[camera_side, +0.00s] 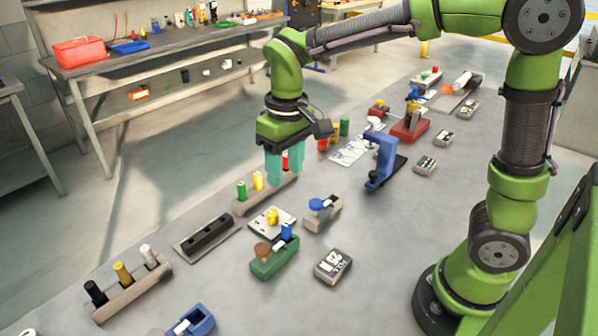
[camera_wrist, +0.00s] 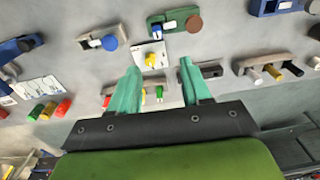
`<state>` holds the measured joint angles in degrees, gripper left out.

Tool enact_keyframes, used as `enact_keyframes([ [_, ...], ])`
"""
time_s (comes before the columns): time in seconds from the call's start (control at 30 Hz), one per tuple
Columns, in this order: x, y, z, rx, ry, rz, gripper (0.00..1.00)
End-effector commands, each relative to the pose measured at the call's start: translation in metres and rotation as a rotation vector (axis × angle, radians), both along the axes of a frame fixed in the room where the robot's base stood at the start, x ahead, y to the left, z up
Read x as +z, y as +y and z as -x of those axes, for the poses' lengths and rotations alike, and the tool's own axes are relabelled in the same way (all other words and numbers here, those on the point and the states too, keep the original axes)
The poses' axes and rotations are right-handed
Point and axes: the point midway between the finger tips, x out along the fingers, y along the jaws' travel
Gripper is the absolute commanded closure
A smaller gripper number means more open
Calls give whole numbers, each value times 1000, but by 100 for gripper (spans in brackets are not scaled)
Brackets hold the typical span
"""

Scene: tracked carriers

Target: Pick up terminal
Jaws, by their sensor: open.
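Several small upright cylinders that could be the terminal stand on tan racks; I cannot tell which one is meant. On the near rack (camera_side: 240,208) stand a green cylinder (camera_side: 242,191) and a yellow cylinder (camera_side: 258,181). A red piece (camera_side: 294,159) shows by the fingers, partly hidden. My gripper (camera_side: 285,178) is open, teal fingers pointing down over the right end of this rack. In the wrist view, my gripper (camera_wrist: 168,88) has the green cylinder (camera_wrist: 159,92) and yellow cylinder (camera_wrist: 144,95) in the gap between its fingers as seen. Nothing appears held.
Another rack (camera_side: 130,296) holds black (camera_side: 95,292), gold (camera_side: 123,273) and white (camera_side: 149,257) cylinders. A dark slotted block (camera_side: 208,235), green fixture (camera_side: 275,262) and blue fixture (camera_side: 383,163) stand around. Bare table lies right of the grey numbered box (camera_side: 333,265).

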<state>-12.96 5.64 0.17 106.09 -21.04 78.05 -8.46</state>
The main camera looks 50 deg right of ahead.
Motion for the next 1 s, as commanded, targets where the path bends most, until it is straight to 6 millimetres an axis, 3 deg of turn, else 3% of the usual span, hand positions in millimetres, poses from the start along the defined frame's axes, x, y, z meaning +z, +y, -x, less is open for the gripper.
enact_keyframes([
  [0.17, 8, -2, -4, 14, 31, 28, 52],
  [0.7, -94, -2, -3, 16, 39, 27, 52],
  [1.0, -118, -2, -5, 16, 37, 26, 52],
])
